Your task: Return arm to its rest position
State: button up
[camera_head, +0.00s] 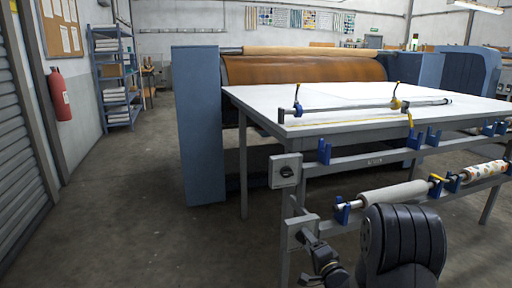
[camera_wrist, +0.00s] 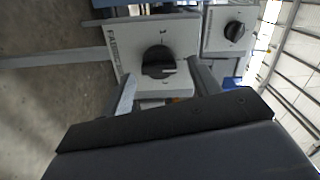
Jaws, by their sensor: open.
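My gripper (camera_head: 310,240) is open and empty at the front left of the table frame, close to the lower grey switch box (camera_head: 301,222). In the wrist view its two fingers (camera_wrist: 162,72) stand apart, one on each side of a black rotary knob (camera_wrist: 158,62) on a light grey plate (camera_wrist: 120,40). The fingers show clear gaps to the knob; how far they stand in front of the plate I cannot tell. The lower box's face is partly hidden by my gripper in the head view. My arm is bent low in front of the frame.
An upper switch box (camera_head: 285,170) is on the table leg. The white table (camera_head: 350,105) carries a long bar (camera_head: 370,106). Rolls (camera_head: 395,193) rest in blue holders below. The calender press (camera_head: 300,69) stands behind. Open floor (camera_head: 110,220) lies to the left.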

jog(key=n+b, duration=0.4)
jog(key=n, duration=0.2)
jog(key=n+b, duration=0.4)
jog(key=n, duration=0.3)
jog(key=shift+s+a, duration=0.1)
jog(key=shift+a, duration=0.1)
jog(key=v, duration=0.2)
jog(key=p+v, duration=0.1)
jog(key=v, duration=0.2)
jog(key=shift+d+r, duration=0.1)
jog(key=shift+r, duration=0.1)
jog(key=shift+s, duration=0.1)
